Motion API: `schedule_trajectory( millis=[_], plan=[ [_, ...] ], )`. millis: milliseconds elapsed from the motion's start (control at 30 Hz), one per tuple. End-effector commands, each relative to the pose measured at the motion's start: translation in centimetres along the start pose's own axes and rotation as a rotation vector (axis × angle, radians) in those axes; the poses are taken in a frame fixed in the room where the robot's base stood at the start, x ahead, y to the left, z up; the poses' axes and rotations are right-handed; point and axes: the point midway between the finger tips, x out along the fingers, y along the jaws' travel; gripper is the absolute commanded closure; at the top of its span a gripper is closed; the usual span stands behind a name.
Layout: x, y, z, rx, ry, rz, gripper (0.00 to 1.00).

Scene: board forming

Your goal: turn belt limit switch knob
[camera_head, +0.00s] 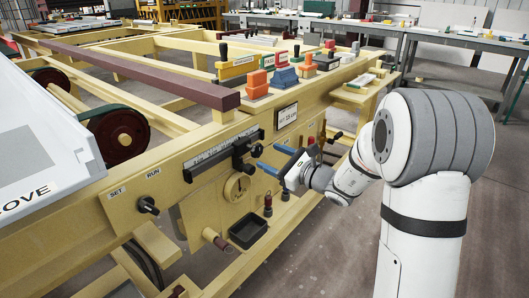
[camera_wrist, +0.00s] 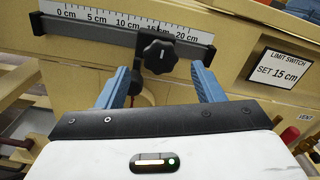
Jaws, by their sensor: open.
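The black lobed limit switch knob (camera_wrist: 159,56) sits on a slider under a ruler scale (camera_wrist: 110,18), close to the 15 cm mark. It also shows in the head view (camera_head: 256,150) on the yellow frame's side. My gripper (camera_wrist: 160,72) is open, with one blue finger on each side of the knob's lower part in the wrist view. In the head view, my gripper (camera_head: 268,157) is just to the right of the knob. I cannot tell whether the fingers touch it. A sign (camera_wrist: 281,68) reads "LIMIT SWITCH SET 15 cm".
A SET/RUN selector (camera_head: 148,205) is lower left on the frame. A round yellow dial (camera_head: 237,187) and a black tray (camera_head: 248,231) lie below the scale. Coloured blocks (camera_head: 285,77) stand on the ledge above. The floor at lower right is clear.

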Motion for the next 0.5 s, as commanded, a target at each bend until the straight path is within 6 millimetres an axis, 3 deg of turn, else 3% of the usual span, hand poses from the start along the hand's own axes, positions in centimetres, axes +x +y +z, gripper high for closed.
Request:
schedule_trajectory(
  millis=[200,500],
  plan=[
    [-2.9,0.0,0.1,0.001,0.000,-0.001,0.39],
    [-3.3,0.1,0.0,0.001,-0.001,0.001,0.39]
  ],
)
